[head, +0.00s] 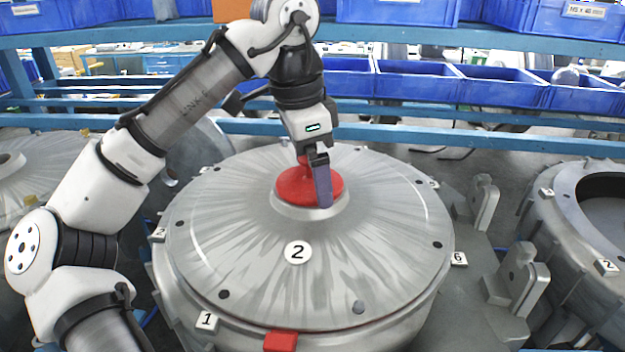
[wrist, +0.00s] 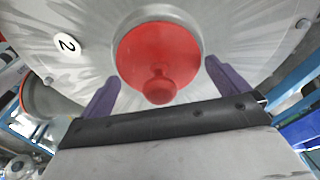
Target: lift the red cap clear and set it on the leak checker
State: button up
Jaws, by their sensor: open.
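The red cap (head: 290,187) is a round disc with a knob, seated on the centre of a large grey domed housing (head: 375,255) marked 2. In the wrist view the cap (wrist: 157,50) lies between and ahead of the purple fingers, its knob towards the palm. My gripper (head: 314,190) is open and points down over the cap; it also shows in the wrist view (wrist: 162,74) with a finger on each side and a gap between each finger and the knob. One finger is mostly hidden in the head view. I cannot tell which thing is the leak checker.
A red block (head: 281,342) sits at the housing's front rim. Grey brackets (head: 518,275) stand to its right, beside another round housing (head: 590,225) with a wide opening. Blue rails (head: 440,138) and blue bins (head: 505,90) run behind.

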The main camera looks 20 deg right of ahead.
jog(key=c, duration=0.8)
jog(key=shift+o, duration=0.2)
jog(key=shift+r, duration=0.1)
